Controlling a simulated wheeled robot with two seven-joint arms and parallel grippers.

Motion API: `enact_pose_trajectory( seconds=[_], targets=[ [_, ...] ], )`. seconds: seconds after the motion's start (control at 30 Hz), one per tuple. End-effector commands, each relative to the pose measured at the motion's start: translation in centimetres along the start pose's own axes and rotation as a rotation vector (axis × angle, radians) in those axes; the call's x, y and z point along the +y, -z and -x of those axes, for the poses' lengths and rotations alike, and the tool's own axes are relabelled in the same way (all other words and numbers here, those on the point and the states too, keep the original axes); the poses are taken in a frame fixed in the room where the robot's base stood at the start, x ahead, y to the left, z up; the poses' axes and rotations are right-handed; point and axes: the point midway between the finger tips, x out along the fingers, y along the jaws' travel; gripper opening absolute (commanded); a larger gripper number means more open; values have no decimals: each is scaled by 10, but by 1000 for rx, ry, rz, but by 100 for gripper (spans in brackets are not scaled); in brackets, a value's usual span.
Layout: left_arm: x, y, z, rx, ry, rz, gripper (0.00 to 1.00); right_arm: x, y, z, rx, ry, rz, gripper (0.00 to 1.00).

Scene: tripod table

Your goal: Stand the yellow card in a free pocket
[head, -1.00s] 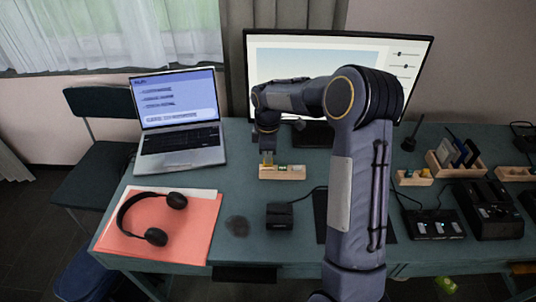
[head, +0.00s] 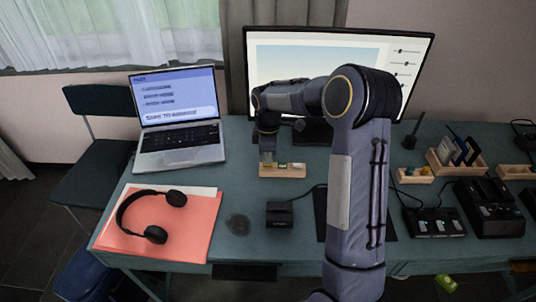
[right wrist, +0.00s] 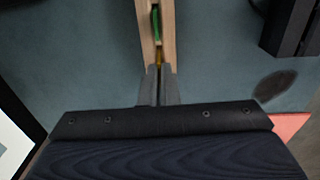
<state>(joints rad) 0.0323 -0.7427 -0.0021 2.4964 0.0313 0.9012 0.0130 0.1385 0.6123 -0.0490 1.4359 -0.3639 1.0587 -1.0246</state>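A small wooden holder with pockets (head: 290,172) stands on the desk below the monitor, and it also shows in the right wrist view (right wrist: 169,25). A green piece (right wrist: 155,22) stands in its slot. My right gripper (head: 267,158) points down at the left end of the holder. In the right wrist view its fingers (right wrist: 159,72) are close together on a thin yellow edge, the yellow card (right wrist: 159,57), at the holder's end. Most of the card is hidden by the fingers and the wood. My left gripper is not in view.
A black box (head: 280,214) sits in front of the holder. A laptop (head: 178,125) and headphones (head: 155,234) on a red folder (head: 200,228) are to the left. A wooden rack with dark cards (head: 460,165) and black devices (head: 487,212) stand right.

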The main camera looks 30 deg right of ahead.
Motion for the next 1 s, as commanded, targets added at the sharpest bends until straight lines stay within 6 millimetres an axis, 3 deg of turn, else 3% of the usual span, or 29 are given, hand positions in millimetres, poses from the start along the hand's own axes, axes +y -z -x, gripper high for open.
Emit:
enact_pose_trajectory(
  seconds=[0.63, 0.83, 1.0],
  targets=[
    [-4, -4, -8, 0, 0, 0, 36, 0, 0, -17, 0, 1, 0, 0],
    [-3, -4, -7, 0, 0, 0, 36, 0, 0, -16, 0, 0, 0, 27],
    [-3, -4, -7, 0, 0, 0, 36, 0, 0, -16, 0, 0, 0, 27]
  ],
)
